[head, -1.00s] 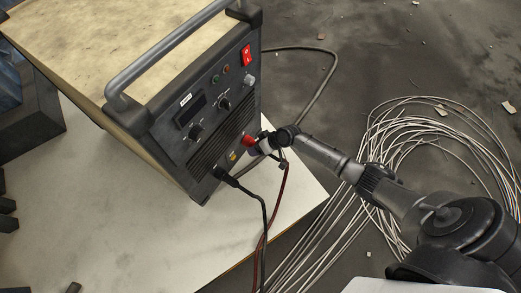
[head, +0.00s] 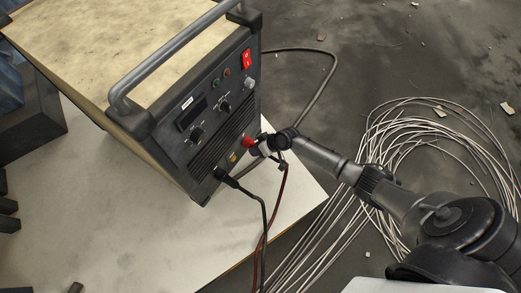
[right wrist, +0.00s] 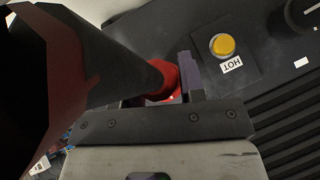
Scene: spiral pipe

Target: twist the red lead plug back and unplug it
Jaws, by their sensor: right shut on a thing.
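The red lead plug (head: 248,142) sits at the lower right of the welding machine's front panel (head: 212,135). My right gripper (head: 263,147) is at the plug, shut on it, reaching in from the right. In the right wrist view the plug's red part (right wrist: 166,80) shows beside a grey-purple finger (right wrist: 189,76). A large dark tapered body fills the left of that view and hides part of the plug. The dark red lead (head: 281,195) hangs down below the gripper. How far the plug is turned or seated cannot be seen. My left gripper is not in view.
A black plug (head: 222,174) with its cable sits lower left on the panel. A yellow button marked HOT (right wrist: 222,46) is near the red plug. The machine stands on a white table (head: 100,225). Coiled cables (head: 400,135) lie on the floor at right.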

